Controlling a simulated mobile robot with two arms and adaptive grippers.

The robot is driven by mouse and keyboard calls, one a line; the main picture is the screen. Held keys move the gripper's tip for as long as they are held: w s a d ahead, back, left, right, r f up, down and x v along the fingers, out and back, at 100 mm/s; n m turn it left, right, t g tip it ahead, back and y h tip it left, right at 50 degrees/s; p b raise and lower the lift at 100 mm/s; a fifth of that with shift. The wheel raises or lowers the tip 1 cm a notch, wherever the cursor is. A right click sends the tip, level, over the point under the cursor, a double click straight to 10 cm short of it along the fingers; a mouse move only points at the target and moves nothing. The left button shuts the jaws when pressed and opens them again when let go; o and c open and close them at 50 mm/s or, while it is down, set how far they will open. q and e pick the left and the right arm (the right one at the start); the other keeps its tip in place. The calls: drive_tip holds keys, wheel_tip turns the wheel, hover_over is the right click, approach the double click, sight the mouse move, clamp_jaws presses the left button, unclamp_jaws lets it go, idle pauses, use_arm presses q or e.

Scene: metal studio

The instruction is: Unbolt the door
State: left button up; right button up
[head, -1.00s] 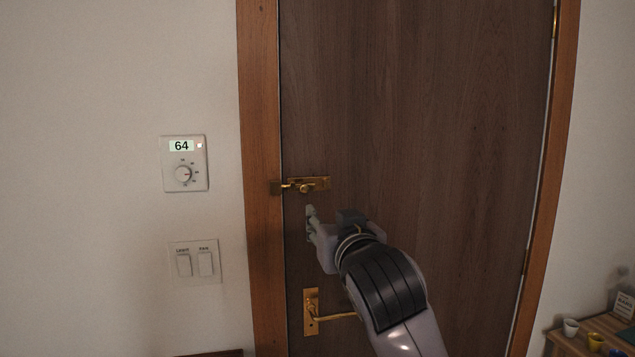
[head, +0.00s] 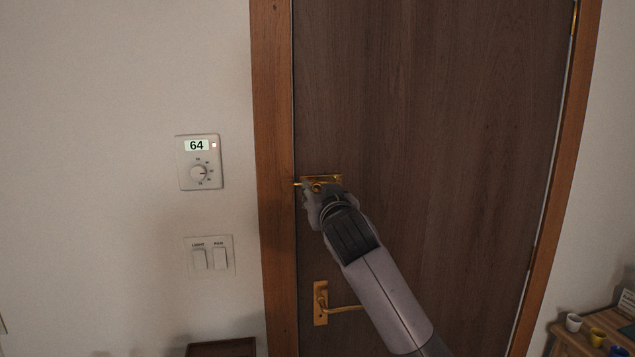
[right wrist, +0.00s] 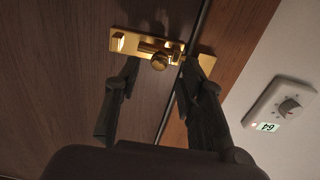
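The brass bolt (head: 322,180) is mounted on the brown wooden door (head: 430,110), near its left edge. In the right wrist view the bolt's round knob (right wrist: 160,62) shows between my fingers, with the brass plate (right wrist: 122,41) behind it and the catch (right wrist: 207,62) on the door frame. My right gripper (head: 311,190) is at the bolt, just below it in the head view. Its two dark fingers (right wrist: 156,75) are apart, one on each side of the knob; contact is not clear. One finger partly hides the bolt's end near the catch. My left gripper is not in view.
A brass lever handle (head: 322,303) sits lower on the door. The wooden frame (head: 273,120) borders it. A thermostat (head: 199,162) and light switches (head: 209,257) are on the left wall. A small table with cups (head: 590,328) stands at the right.

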drive_tip(key=shift+w+a+p, duration=0.15)
drive_tip(key=shift+w+p, duration=0.05)
drive_tip(key=shift+w, duration=0.55)
drive_tip(key=shift+w+a+p, duration=0.15)
drive_tip(key=shift+w, duration=0.55)
clamp_jaws()
